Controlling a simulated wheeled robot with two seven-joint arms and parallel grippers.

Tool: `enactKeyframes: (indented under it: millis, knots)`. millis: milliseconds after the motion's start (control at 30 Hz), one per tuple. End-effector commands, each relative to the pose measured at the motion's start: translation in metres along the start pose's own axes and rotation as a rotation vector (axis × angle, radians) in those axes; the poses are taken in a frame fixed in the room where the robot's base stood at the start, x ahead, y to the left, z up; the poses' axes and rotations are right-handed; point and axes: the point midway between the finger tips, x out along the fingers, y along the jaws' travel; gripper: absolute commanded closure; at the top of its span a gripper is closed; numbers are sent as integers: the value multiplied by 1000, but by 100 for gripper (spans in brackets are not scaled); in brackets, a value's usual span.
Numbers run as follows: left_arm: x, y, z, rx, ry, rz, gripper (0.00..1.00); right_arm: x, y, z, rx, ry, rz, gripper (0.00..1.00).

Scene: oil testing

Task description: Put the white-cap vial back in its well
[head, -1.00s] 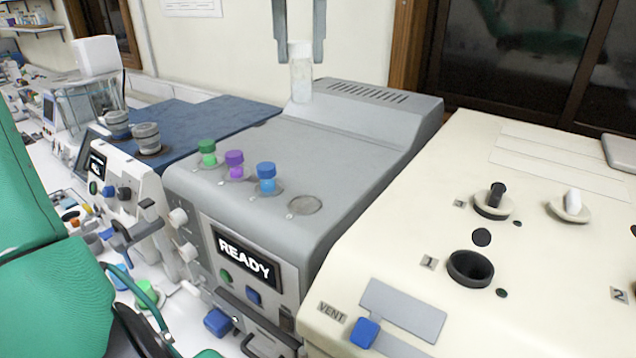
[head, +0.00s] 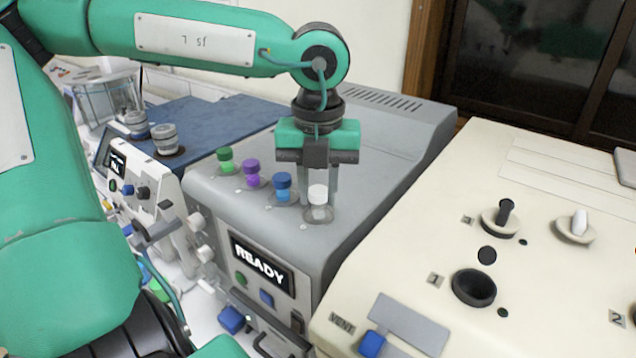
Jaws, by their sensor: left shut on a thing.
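The white-cap vial (head: 318,195) is at the right end of the row of wells on the grey machine (head: 385,165). Its cap shows just above the round well (head: 318,215), and its glass body is no longer visible below the cap. It looks upright and in the well; whether it rests on the bottom cannot be told. My left gripper (head: 318,190) points down from above, its two fingers shut on the vial at the cap. My right gripper is not in view.
Blue (head: 283,183), purple (head: 251,170) and green (head: 225,156) capped vials stand in the same row, the blue one close to my left fingers. The grey top behind is clear.

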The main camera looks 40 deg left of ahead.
Motion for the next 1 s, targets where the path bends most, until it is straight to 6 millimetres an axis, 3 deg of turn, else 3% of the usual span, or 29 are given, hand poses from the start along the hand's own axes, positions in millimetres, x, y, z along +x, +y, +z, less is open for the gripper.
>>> enactKeyframes:
  millis: [433,467,533,567,1000]
  knots:
    - [8,0,0,0,0,0,98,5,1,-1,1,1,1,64]
    - [7,0,0,0,0,0,67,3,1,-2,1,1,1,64]
    - [6,0,0,0,0,1,54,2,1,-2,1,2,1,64]
    - [6,0,0,0,0,1,51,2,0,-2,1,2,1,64]
    - [-4,0,1,-2,-5,-2,51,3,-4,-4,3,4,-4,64]
